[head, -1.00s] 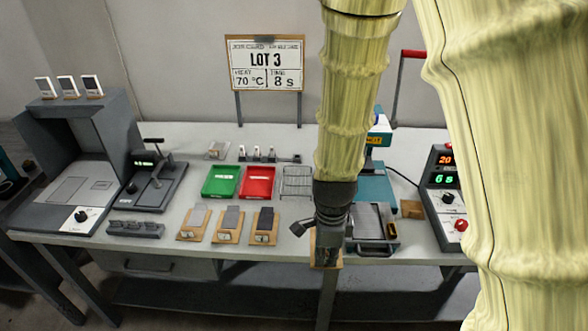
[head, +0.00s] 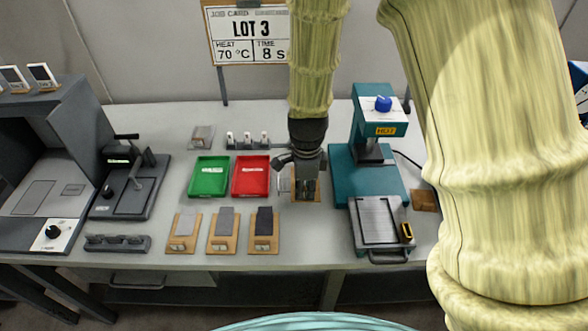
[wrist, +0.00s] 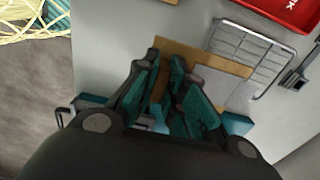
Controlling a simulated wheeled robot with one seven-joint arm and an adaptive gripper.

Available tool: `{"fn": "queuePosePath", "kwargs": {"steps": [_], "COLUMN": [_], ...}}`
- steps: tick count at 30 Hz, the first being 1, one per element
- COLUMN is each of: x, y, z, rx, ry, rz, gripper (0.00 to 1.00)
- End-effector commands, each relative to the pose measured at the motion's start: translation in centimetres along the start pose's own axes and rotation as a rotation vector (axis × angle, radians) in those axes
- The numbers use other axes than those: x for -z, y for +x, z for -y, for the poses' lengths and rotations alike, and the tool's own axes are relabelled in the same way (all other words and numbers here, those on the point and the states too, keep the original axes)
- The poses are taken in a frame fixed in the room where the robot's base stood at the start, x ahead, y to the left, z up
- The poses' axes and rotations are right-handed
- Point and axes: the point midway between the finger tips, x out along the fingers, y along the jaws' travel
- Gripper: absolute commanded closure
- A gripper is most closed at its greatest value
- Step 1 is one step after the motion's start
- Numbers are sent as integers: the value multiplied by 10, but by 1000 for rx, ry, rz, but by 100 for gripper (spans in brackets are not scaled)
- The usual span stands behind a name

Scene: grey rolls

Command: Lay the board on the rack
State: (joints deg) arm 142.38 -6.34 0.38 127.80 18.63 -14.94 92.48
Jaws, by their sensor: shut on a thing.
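My gripper (wrist: 172,88) is shut on a wooden board (wrist: 232,67) with a pale grey patch on it. The board also shows below my gripper (head: 305,172) in the head view (head: 306,196). The wire rack (wrist: 262,42) lies on the table beside the red tray. In the wrist view the board covers part of the rack's near side. I cannot tell whether they touch. In the head view my gripper hides most of the rack.
The red tray (head: 251,189) and green tray (head: 209,190) stand left of my gripper. Three boards with patches (head: 223,246) lie along the front. The teal press (head: 340,168) with its metal plate (head: 378,220) stands to the right.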

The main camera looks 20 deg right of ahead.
Motion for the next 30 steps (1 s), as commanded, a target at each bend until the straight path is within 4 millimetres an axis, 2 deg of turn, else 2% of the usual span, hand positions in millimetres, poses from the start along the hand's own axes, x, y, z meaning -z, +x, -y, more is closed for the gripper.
{"fn": "queuePosePath", "kwargs": {"steps": [3,9,14,18,23,30], "x": [-7,-17,-24,-25,-25,-26], "y": [1,5,8,10,15,37], "z": [26,64,87,95,95,94], "rx": [0,0,-1,0,-2,-2], "ry": [-2,-3,-5,-4,-5,-5], "rz": [0,0,0,0,0,0], "gripper": [100,100,100,100,100,100]}}
